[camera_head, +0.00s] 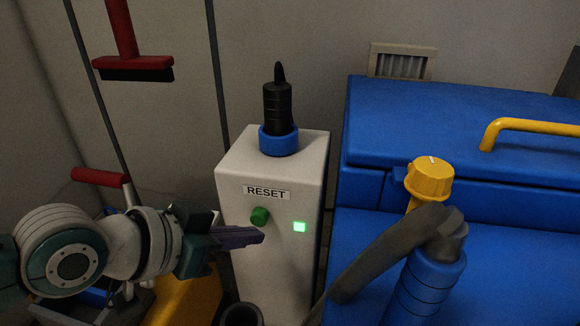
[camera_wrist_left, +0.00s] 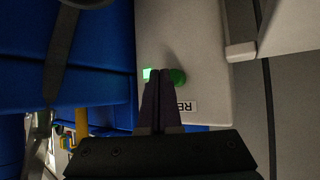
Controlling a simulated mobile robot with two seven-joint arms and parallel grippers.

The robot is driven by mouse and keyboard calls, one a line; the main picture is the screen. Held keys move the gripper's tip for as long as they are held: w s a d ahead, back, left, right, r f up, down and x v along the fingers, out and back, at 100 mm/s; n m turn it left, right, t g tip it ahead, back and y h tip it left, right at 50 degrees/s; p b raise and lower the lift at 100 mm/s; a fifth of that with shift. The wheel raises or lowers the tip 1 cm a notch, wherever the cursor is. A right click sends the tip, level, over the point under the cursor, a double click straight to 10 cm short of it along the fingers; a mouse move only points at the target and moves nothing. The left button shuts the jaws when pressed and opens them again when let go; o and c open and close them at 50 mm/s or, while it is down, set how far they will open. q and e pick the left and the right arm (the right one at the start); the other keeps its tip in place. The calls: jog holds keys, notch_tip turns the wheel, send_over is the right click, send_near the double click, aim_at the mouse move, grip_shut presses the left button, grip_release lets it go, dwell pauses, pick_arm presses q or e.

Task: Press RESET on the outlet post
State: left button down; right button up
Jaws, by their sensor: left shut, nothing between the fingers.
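The outlet post (camera_head: 243,178) is a pale box with a RESET label (camera_head: 267,192) on its front face. I cannot tell whether the tips touch the post. My right gripper is not in view.
A black plug (camera_head: 277,105) in a blue collar stands on top of the post. A blue machine (camera_head: 450,110) with a yellow cap (camera_head: 430,180) and a thick grey hose (camera_head: 380,255) is at right. A red squeegee (camera_head: 133,64) hangs on the wall at left.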

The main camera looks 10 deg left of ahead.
pick_arm(q)
jog(key=s+p, duration=0.3)
jog(key=s, duration=0.2)
jog(key=shift+a+p, duration=0.1)
jog(key=shift+p, duration=0.25)
dwell(0.6)
